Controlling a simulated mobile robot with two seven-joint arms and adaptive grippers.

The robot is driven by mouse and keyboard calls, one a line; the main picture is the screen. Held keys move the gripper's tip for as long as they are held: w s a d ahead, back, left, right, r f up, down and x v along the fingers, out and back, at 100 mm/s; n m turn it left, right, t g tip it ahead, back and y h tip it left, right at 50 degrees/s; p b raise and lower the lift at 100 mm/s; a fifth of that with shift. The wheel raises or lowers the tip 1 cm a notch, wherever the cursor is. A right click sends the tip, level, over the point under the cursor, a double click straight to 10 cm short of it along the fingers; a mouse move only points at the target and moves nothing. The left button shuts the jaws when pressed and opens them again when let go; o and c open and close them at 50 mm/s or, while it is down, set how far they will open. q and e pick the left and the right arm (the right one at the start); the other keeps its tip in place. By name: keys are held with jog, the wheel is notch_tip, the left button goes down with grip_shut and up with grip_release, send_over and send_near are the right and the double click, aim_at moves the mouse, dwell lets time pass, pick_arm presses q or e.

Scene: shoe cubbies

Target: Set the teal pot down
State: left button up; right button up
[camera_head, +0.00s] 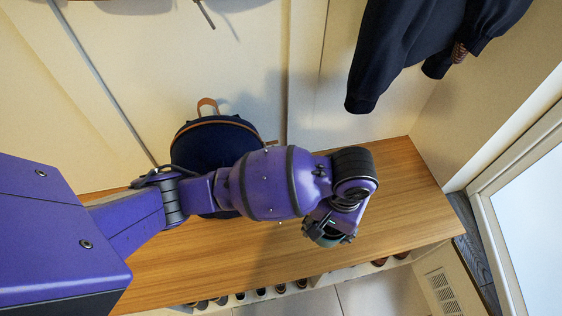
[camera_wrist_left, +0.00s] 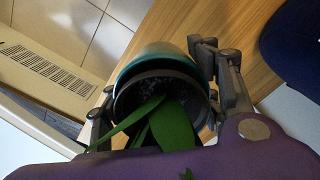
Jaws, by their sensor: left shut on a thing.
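The teal pot (camera_wrist_left: 165,55) holds dark soil and a plant with long green leaves (camera_wrist_left: 172,125). In the left wrist view my left gripper (camera_wrist_left: 155,85) has its fingers on either side of the pot and is shut on it. In the head view the left gripper (camera_head: 328,232) points down over the wooden bench top (camera_head: 405,205), near its front edge. Only a little of the pot shows there, under the wrist. I cannot tell whether the pot touches the bench. My right gripper is not in view.
A dark blue backpack (camera_head: 205,143) stands on the bench at the back, partly behind my left arm. A dark jacket (camera_head: 405,45) hangs above the right side. Several shoes (camera_head: 262,292) sit in cubbies below the front edge. The bench's right end is clear.

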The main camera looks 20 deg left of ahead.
pick_arm(q)
jog(key=s+d+f+p, duration=0.1)
jog(key=s+d+f, duration=0.1)
jog(key=s+d, duration=0.35)
jog(key=shift+m, duration=0.3)
jog(key=w+a+f+b, duration=0.1)
jog(key=w+f, duration=0.2)
jog(key=w, duration=0.1)
jog(key=w+a+f+b, duration=0.1)
jog(key=w+f, duration=0.2)
jog(key=w, duration=0.1)
jog(key=w+a+f+b, duration=0.1)
jog(key=w+f, duration=0.1)
jog(key=w, duration=0.2)
jog(key=shift+w+a+f, duration=0.3)
jog(key=shift+f, duration=0.1)
jog(key=shift+w+a+f+b, duration=0.15)
jog(key=shift+w+f+b, duration=0.3)
jog(key=shift+w+f, duration=0.15)
notch_tip(320, 180, down, 3)
jog(key=shift+a+f+b, duration=0.1)
jog(key=shift+f+b, duration=0.05)
jog(key=shift+b, duration=0.5)
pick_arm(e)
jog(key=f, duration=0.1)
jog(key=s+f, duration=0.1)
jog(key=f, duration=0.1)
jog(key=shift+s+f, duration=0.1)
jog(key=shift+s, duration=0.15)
